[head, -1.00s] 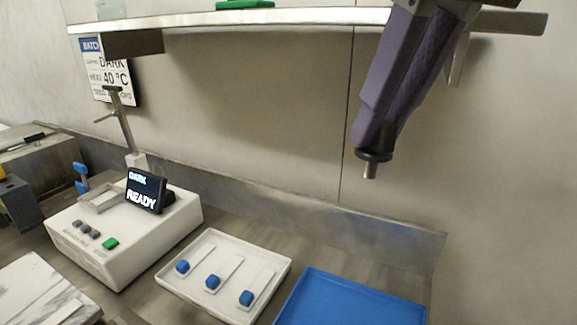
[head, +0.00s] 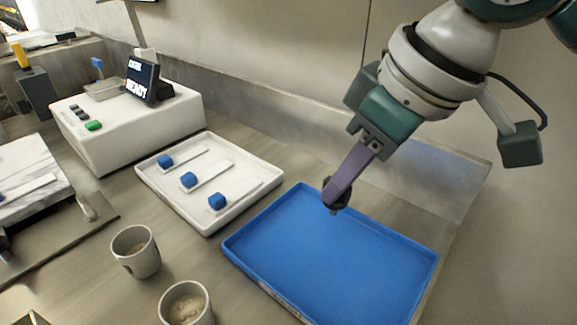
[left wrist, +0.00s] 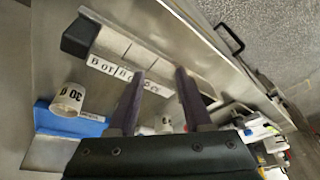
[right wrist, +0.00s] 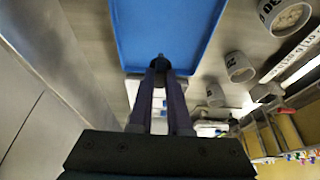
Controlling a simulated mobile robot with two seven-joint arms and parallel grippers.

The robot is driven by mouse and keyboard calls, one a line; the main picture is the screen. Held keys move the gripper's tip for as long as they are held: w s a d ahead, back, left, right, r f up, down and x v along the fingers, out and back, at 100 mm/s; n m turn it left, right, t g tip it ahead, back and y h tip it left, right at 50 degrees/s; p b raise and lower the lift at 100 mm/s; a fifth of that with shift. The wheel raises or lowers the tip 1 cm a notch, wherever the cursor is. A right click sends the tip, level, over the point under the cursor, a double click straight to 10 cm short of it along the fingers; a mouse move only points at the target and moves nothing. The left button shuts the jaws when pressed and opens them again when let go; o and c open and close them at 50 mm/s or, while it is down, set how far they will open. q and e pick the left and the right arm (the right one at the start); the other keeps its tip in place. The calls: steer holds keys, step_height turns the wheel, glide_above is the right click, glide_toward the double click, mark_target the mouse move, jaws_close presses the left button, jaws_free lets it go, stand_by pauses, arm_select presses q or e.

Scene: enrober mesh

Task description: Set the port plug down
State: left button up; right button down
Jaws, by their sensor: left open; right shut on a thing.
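My right gripper (head: 338,193) is shut on the port plug (head: 334,203), a small dark round piece with a short stub pointing down. It holds the plug over the back part of the blue tray (head: 262,247). In the right wrist view the plug (right wrist: 160,62) shows dark between the fingertips, against the blue tray (right wrist: 165,20). I cannot tell the exact gap to the tray floor. My left gripper (left wrist: 156,82) is open and empty in the left wrist view, and it is out of the head view.
A white tray (head: 228,222) with several blue-knobbed pieces stands left of the blue tray. Two cups (head: 136,251) (head: 187,305) stand in front. A white machine (head: 120,148) with a dark display stands at the back left. The blue tray's floor looks bare.

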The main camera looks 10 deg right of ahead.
arm_select(q)
steer(key=shift+s+d+f+b, duration=0.1)
steer(key=shift+s+f+b, duration=0.25)
steer(key=shift+f+b, duration=0.3)
arm_select(e)
steer(key=f, duration=0.8)
steer(key=shift+s, duration=0.3)
arm_select(q)
steer(key=shift+d, duration=0.1)
arm_select(e)
steer(key=shift+d+f, duration=0.1)
steer(key=shift+f, duration=0.1)
arm_select(q)
steer(key=shift+f, duration=0.1)
arm_select(e)
steer(key=shift+f, duration=0.15)
